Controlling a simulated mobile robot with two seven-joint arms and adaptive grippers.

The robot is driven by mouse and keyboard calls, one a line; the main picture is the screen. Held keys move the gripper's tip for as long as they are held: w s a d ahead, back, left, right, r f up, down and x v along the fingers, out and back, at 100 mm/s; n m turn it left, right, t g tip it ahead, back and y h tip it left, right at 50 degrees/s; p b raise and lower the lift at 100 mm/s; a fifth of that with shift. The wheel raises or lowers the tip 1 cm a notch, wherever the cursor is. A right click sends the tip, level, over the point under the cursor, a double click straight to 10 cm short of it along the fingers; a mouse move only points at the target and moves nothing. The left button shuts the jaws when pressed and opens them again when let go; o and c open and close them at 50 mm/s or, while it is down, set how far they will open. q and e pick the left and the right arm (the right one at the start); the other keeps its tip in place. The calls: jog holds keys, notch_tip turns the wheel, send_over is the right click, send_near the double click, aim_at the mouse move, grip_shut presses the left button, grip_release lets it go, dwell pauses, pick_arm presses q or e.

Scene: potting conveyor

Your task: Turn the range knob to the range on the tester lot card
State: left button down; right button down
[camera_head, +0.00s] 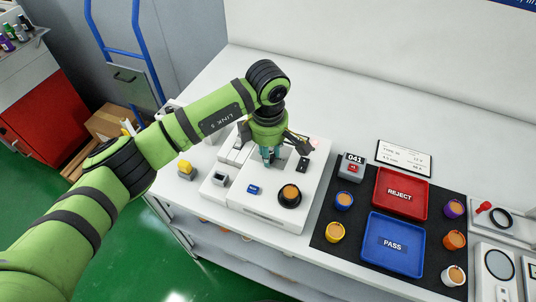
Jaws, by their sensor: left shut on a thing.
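My left gripper (270,157) reaches down from above to the white tester (262,216) on the bench. Its fingers are shut on what appears to be the range knob at the tester's top; the fingers hide most of it, and its pointer and scale cannot be read. A white card (403,158) with a dark frame lies behind the red tray, its print too small to read surely; I cannot tell whether it is the tester lot card. A black round socket with an orange-brown disc (290,192) and a small blue display (253,189) are on the tester's front part. My right gripper is not in view.
A black mat (325,218) right of the tester holds a red REJECT tray (400,215), a blue PASS tray (370,252), a grey box marked 041 (351,168) and several coloured round pieces. A yellow-topped button (185,167) stands left. The bench behind is clear.

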aim_at(271, 156)
pick_arm(q)
jog(key=n+b, duration=0.2)
jog(key=n, duration=0.1)
jog(key=n+b, duration=0.1)
jog(key=shift+d+f+n+b, duration=0.1)
jog(key=shift+f+n+b, duration=0.15)
jog(key=shift+n+b, duration=0.1)
jog(key=n+b, duration=0.2)
jog(key=shift+r+n, duration=0.1)
jog(key=shift+n, duration=0.25)
jog(key=shift+n+b, duration=0.4)
jog(key=shift+n, duration=0.2)
jog(key=shift+r, duration=0.15)
jog(key=c, duration=1)
grip_release()
jog(key=shift+d, duration=0.1)
jog(key=r, duration=1.2)
jog(key=shift+s+d, duration=0.15)
jog(key=shift+s, duration=0.1)
